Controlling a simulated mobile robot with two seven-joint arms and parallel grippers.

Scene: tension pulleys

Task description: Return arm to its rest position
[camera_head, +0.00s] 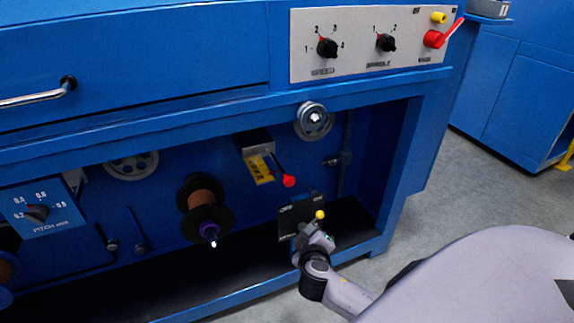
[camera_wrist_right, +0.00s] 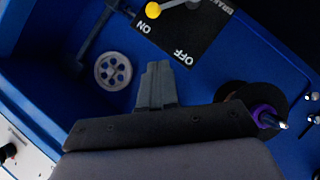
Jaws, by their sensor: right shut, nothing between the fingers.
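My right arm reaches in from the lower right in the head view, and its gripper (camera_head: 314,234) is in front of the machine's open lower bay. In the right wrist view the gripper's fingers (camera_wrist_right: 157,84) are closed together and hold nothing. A black ON/OFF plate (camera_wrist_right: 188,40) lies beyond the fingertips, with a yellow lever ball (camera_wrist_right: 152,10) at its edge. In the head view the plate (camera_head: 290,220) is partly hidden behind the gripper, and the yellow ball (camera_head: 320,214) shows just above it. Whether the gripper touches the lever cannot be told. My left gripper is not in view.
A spool (camera_head: 204,198) with a purple hub sits left of the gripper. A red-ended lever (camera_head: 288,181) and a grey pulley (camera_head: 314,120) are above it. The control panel (camera_head: 350,70) is higher. Open grey floor (camera_head: 455,185) lies to the right.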

